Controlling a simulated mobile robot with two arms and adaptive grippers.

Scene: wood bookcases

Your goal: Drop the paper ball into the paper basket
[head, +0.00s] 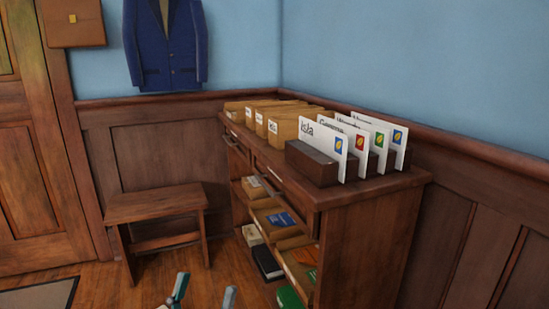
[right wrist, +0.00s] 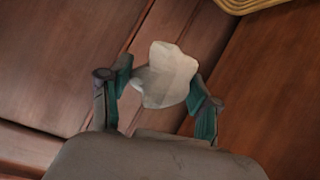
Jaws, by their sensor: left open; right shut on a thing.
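The paper ball (right wrist: 165,75) is off-white and crumpled. In the right wrist view it sits between the two teal-padded fingers of my right gripper (right wrist: 164,88), which is shut on it. My right gripper does not show in the head view. My left gripper (head: 204,292) is at the bottom edge of the head view, with its fingertips apart and nothing between them. A yellowish, ribbed curved edge (right wrist: 250,5) shows at the top right of the right wrist view; I cannot tell whether it is the paper basket. No basket shows in the head view.
A wood bookcase (head: 365,245) with card holders and boxes on top stands right of centre. Books sit on its shelves. A wooden bench (head: 157,203) stands left of it. A mat (head: 40,296) lies at lower left. Bare floor lies in front of the bench.

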